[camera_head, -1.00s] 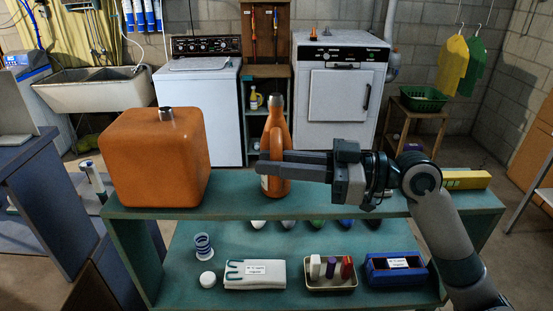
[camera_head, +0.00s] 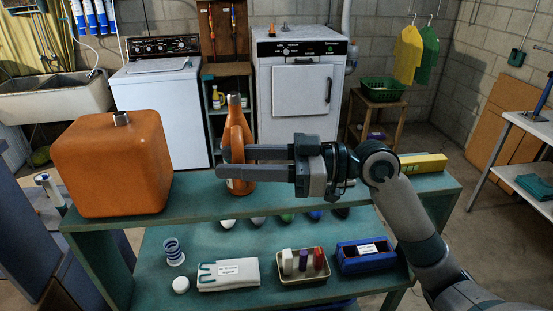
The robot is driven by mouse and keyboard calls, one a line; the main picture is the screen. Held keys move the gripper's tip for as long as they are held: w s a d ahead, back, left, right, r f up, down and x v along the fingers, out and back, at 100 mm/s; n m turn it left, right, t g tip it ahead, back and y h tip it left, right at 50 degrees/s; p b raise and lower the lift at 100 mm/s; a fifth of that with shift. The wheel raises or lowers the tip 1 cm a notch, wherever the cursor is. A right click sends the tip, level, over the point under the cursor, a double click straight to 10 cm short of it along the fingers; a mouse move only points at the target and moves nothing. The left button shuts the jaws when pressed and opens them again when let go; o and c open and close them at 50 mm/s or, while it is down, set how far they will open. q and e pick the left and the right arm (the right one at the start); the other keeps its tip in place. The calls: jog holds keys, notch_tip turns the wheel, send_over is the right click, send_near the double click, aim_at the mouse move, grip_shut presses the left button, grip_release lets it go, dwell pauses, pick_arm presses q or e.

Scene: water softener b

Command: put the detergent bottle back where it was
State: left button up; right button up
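The orange detergent bottle (camera_head: 236,120) stands upright on the top board of the green shelf unit (camera_head: 330,197), right of the big orange container. My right gripper (camera_head: 232,162) reaches in from the right at the bottle's lower half. Its two fingers show apart, with a gap between them. Whether the fingers touch the bottle cannot be told. My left gripper is not in view.
The orange container (camera_head: 112,165) stands at the board's left end. A yellow box (camera_head: 423,164) lies at its right end. The board right of the bottle is partly covered by my arm.

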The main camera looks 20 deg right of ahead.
jog(key=shift+s+d+f+b, duration=0.1)
jog(key=shift+d+f+b, duration=0.05)
jog(key=shift+d+b, duration=0.2)
pick_arm(q)
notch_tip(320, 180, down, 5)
jog(key=b, duration=0.5)
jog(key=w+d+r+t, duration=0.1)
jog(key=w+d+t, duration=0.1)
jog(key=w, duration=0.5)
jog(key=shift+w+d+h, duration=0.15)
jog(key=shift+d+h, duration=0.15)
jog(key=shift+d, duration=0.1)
pick_arm(e)
jog(key=v, duration=1.1)
jog(key=shift+s, duration=0.2)
jog(key=shift+d, duration=0.1)
